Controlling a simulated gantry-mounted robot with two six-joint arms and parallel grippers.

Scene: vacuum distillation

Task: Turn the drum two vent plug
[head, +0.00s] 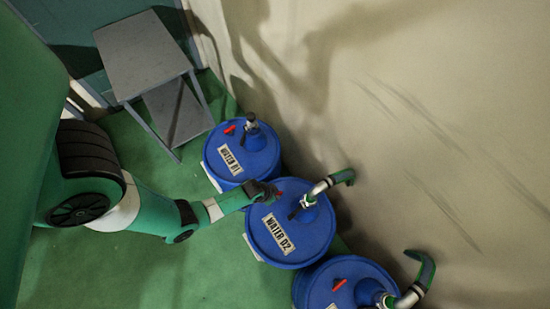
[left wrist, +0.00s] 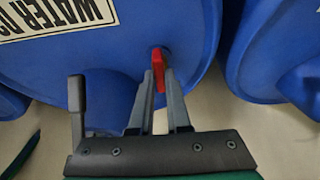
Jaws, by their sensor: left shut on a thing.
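Drum two is the blue drum (head: 290,238) labelled "WATER D2" in the middle of the row in the head view. Its lid also fills much of the left wrist view (left wrist: 110,50). The red vent plug (left wrist: 158,70) stands on this lid, and a bit of it shows in the head view (head: 279,194). My left gripper (head: 272,192) reaches in from the left over the lid. In the left wrist view its fingers (left wrist: 159,88) are shut on the red plug, one on each side. My right gripper is not in view.
The "WATER D1" drum (head: 241,158) stands behind, with its own red plug (head: 230,129). A third blue drum (head: 343,283) stands in front. Pipe fittings (head: 330,183) rise from the lids close to the wall. A grey cart (head: 145,55) stands at the upper left.

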